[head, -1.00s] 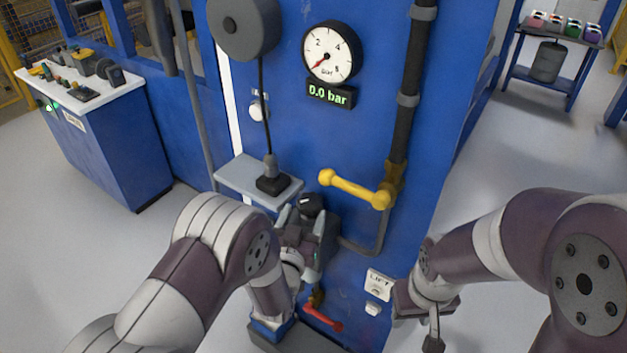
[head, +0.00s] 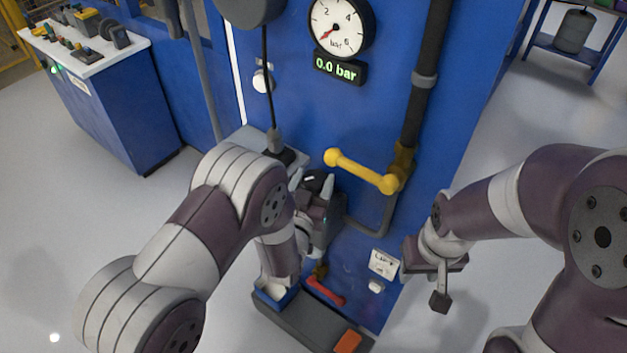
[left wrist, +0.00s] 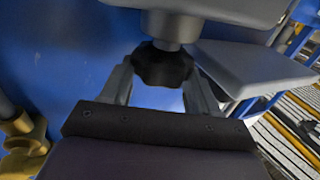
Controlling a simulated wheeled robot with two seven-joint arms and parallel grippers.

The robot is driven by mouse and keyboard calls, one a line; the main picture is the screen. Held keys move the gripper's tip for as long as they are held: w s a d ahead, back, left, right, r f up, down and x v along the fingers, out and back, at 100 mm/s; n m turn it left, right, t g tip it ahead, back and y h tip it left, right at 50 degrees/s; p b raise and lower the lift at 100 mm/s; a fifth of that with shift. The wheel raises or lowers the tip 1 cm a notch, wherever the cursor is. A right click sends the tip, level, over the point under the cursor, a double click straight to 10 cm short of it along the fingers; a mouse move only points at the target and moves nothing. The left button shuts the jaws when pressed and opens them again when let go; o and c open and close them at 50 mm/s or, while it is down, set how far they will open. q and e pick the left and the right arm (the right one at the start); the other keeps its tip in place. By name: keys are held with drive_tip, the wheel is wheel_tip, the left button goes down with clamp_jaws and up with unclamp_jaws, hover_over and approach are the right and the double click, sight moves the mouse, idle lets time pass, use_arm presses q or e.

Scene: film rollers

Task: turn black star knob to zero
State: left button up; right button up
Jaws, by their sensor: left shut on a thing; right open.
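The black star knob (left wrist: 162,65) sits on a grey stem in the left wrist view, between my two fingers. In the head view the knob (head: 318,180) is mostly hidden by my left gripper (head: 314,186). My left gripper, also in the left wrist view (left wrist: 160,82), is shut on the knob. The pressure gauge (head: 340,27) has its red needle at the low end, and the display (head: 339,68) below it reads 0.0 bar. My right gripper (head: 438,300) hangs in front of the panel's right side, away from the knob, and is open and empty.
A yellow lever (head: 360,172) on a dark pipe (head: 424,80) is just right of my left gripper. A grey shelf (head: 252,141) is behind it. A blue cabinet (head: 125,105) stands at left.

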use_arm(q)
drive_tip(key=shift+d+f+n+y+b, duration=0.15)
drive_tip(key=shift+n+y+b, duration=0.4)
drive_tip(key=shift+y, duration=0.35)
drive_tip(key=n+y+b, duration=0.1)
drive_tip(key=n+y, duration=0.1)
drive_tip(key=y, duration=0.1)
drive_tip(key=shift+d+t, duration=0.15)
drive_tip(key=shift+t, duration=0.15)
drive_tip(key=shift+d+n+g+y+b, duration=0.1)
drive_tip(key=shift+n+g+y+b, duration=0.15)
drive_tip(key=shift+n+y, duration=0.9)
drive_tip(key=shift+d+n+g+y+b, duration=0.25)
drive_tip(key=shift+n+y, duration=0.35)
drive_tip(key=shift+y, duration=0.95)
drive_tip(key=shift+a, duration=0.2)
drive_tip(key=o, duration=0.8)
drive_tip(key=shift+w, duration=0.1)
